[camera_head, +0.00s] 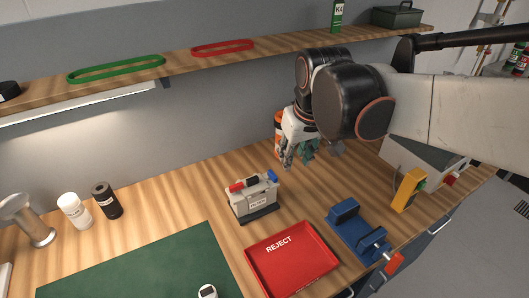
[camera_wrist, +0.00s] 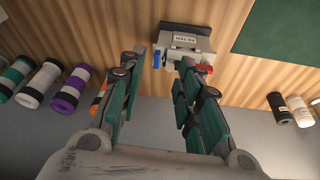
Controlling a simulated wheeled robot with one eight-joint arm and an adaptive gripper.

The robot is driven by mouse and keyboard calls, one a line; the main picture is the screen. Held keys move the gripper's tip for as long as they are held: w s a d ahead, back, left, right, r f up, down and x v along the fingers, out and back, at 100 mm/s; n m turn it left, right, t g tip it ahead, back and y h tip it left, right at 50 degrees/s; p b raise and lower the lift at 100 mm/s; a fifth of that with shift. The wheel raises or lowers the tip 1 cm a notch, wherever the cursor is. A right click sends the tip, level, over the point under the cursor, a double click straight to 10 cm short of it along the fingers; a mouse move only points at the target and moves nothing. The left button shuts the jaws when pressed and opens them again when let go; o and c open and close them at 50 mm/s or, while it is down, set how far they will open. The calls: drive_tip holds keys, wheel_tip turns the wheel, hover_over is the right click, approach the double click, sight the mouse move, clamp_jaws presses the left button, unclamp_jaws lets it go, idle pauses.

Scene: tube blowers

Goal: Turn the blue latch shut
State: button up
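A small grey box labelled FILTER (camera_head: 254,202) stands upright on the wooden workbench. Its blue latch (camera_head: 271,175) is at the top right in the head view, and a red latch (camera_head: 237,187) is at the top left. In the wrist view the box (camera_wrist: 184,40) is ahead of the fingertips, with the blue latch (camera_wrist: 156,59) at its left and the red latch (camera_wrist: 204,68) at its right. My gripper (camera_head: 299,157) is above the bench, right of and behind the box. Its fingers (camera_wrist: 161,63) are spread and empty, apart from the latch.
A red REJECT tray (camera_head: 292,259) and a blue vise-like fixture (camera_head: 356,233) are in front of the box.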

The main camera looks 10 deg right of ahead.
drive_tip(key=w+g+p, duration=0.2)
drive_tip(key=w, duration=0.5)
drive_tip(key=n+g+p, duration=0.1)
drive_tip(key=n+g, duration=0.1)
approach(272, 173)
drive_tip(key=f+b, duration=0.1)
drive_tip(key=f, duration=0.3)
drive_tip(key=f+b, duration=0.2)
drive_tip(key=f, duration=0.2)
drive_tip(key=shift+s+f, duration=0.2)
drive_tip(key=shift+f, duration=0.15)
clamp_jaws()
